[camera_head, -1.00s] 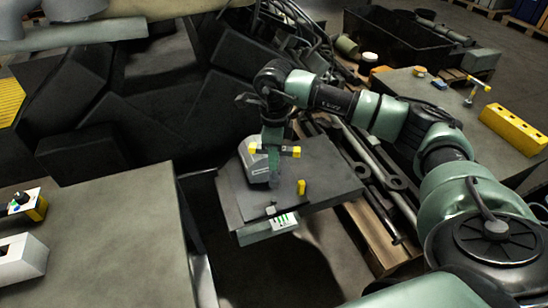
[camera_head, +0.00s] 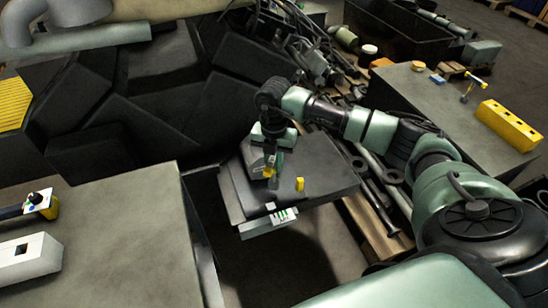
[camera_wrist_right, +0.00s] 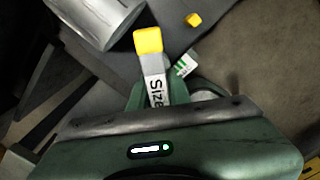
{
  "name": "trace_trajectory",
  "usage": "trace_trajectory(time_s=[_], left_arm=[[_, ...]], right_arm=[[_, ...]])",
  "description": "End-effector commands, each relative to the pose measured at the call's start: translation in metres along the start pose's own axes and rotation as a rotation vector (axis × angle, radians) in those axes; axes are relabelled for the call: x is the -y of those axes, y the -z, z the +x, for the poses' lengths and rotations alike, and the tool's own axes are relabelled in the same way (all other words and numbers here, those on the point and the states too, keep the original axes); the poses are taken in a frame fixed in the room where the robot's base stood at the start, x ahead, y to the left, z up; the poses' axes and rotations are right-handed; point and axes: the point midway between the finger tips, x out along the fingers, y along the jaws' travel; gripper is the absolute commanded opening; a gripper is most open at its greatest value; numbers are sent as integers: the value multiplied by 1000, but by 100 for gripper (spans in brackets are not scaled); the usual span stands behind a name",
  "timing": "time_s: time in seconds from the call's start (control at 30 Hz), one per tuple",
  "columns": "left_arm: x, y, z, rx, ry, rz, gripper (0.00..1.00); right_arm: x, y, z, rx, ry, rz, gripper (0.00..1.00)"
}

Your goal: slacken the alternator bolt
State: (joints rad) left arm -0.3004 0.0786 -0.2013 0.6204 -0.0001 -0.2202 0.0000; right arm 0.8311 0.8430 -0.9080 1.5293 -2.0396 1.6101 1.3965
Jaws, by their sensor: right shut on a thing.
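My right gripper (camera_head: 270,160) is over the dark bench plate (camera_head: 325,170), beside a grey rounded metal body (camera_head: 257,160) that looks like the alternator. It is shut on a grey bar tool with yellow ends (camera_head: 268,172). In the right wrist view, the tool (camera_wrist_right: 153,75) sticks out of the gripper (camera_wrist_right: 155,105) with its yellow end up and part of a "Size" label showing. The grey body (camera_wrist_right: 95,18) shows as a cylinder to the left of it. I cannot make out the bolt; the gripper and tool may hide it. My left gripper is not in view.
A small yellow block (camera_head: 300,184) stands on the plate. A card with green bars (camera_head: 283,215) is at its front edge. A grey table (camera_head: 110,240) is at left, holding a white box (camera_head: 28,258). Pipes and rods (camera_head: 375,185) lie right of the plate.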

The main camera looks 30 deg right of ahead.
Motion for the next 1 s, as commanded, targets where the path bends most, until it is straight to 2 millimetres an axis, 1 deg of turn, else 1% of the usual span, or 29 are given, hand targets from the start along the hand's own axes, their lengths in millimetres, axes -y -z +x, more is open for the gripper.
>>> trace_trajectory(time_s=[0.03, 0.3, 0.53, 0.57, 0.6, 0.7, 0.8, 1.0], left_arm=[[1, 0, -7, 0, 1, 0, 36], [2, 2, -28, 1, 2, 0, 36], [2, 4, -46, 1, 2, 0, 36], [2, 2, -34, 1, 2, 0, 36], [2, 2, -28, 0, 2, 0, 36], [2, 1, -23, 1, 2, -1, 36], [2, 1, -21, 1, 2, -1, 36], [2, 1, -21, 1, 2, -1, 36]], right_arm=[[0, 0, -2, -1, 0, 84, 0], [-1, 1, 5, -2, 1, 568, 0], [-1, 1, 11, -3, 2, 938, 0], [-1, 0, 25, -2, 2, 937, 0], [-1, 0, 33, -1, 1, 932, 0], [-1, 0, 42, 0, 0, 930, 0], [-1, -1, 46, 0, -1, 928, 0], [-1, -1, 46, 0, -1, 927, 0]])
